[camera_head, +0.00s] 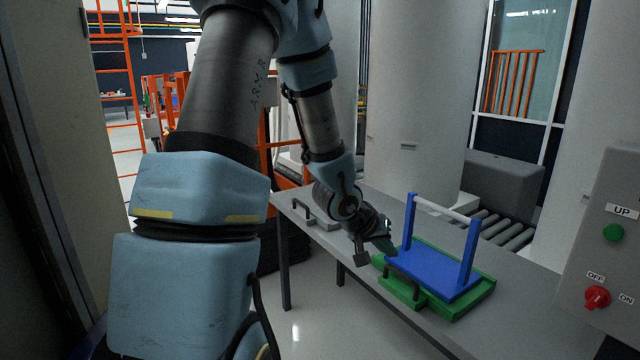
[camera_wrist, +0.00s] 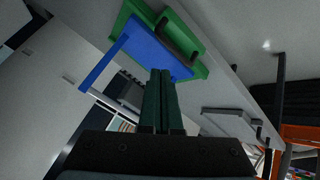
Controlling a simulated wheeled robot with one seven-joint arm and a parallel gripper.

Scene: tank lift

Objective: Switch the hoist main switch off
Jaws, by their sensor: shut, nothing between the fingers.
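The hoist main switch (camera_head: 597,297) is a red rotary knob on a grey control box (camera_head: 612,245) at the right edge of the head view. An OFF label sits above it and an ON label to its right. I cannot tell surely which label the knob points at. My gripper (camera_head: 388,248) is over the grey table, left of the box and well apart from the switch. Its dark green fingers (camera_wrist: 161,75) are together and empty in the wrist view. The switch does not show in the wrist view.
A blue frame (camera_head: 430,272) with a pale crossbar stands on a green tray (camera_head: 480,297) with a dark handle, close to my gripper. The grey table (camera_head: 530,262) carries them. A green UP button (camera_head: 613,232) sits above the switch. Large pale tanks (camera_head: 415,100) stand behind.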

